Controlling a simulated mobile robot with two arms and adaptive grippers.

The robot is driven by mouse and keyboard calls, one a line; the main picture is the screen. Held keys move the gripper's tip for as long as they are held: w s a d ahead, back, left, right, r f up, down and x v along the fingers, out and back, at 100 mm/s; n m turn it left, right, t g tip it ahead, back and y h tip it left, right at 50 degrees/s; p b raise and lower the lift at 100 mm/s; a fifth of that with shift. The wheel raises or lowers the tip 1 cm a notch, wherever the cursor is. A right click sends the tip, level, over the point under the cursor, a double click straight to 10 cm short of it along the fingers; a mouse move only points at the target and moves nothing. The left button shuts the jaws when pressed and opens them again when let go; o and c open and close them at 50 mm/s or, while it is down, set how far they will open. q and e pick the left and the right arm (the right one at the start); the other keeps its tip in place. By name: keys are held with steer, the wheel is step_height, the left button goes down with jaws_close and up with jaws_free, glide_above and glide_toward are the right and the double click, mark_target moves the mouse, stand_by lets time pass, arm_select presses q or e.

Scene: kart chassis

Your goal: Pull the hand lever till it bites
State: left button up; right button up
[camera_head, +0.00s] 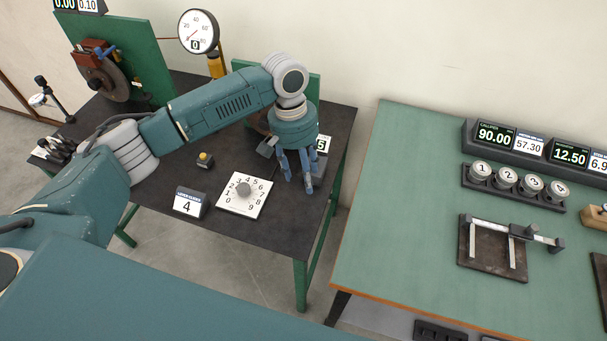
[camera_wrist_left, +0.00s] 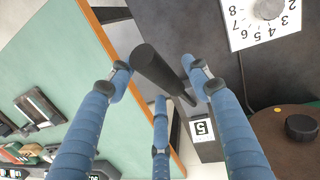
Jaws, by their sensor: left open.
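The hand lever's black cylindrical grip (camera_wrist_left: 158,68) shows in the left wrist view, pointing up toward the camera. Its thinner shaft runs down to the right. My left gripper (camera_head: 302,185) points down over the right end of the dark table in the head view. In the left wrist view its three blue fingers (camera_wrist_left: 160,90) are spread around the grip, with visible gaps, so it is open. I cannot tell whether any finger touches the grip. In the head view the gripper mostly hides the lever. My right gripper is not in view.
A white number dial (camera_head: 258,199), a "4" sign (camera_head: 188,205) and a small yellow-topped button (camera_head: 204,159) sit left of the gripper. A round gauge (camera_head: 198,30) stands behind. A brown disc (camera_wrist_left: 275,145) lies near the lever. The green bench (camera_head: 400,230) is at right.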

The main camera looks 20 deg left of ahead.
arm_select(q)
step_height(320, 180, up, 11)
steer(key=a, duration=0.1)
steer(key=shift+w+a, duration=0.35)
steer(key=shift+w, duration=0.05)
steer(key=shift+w+f, duration=0.1)
steer(key=shift+f, duration=0.05)
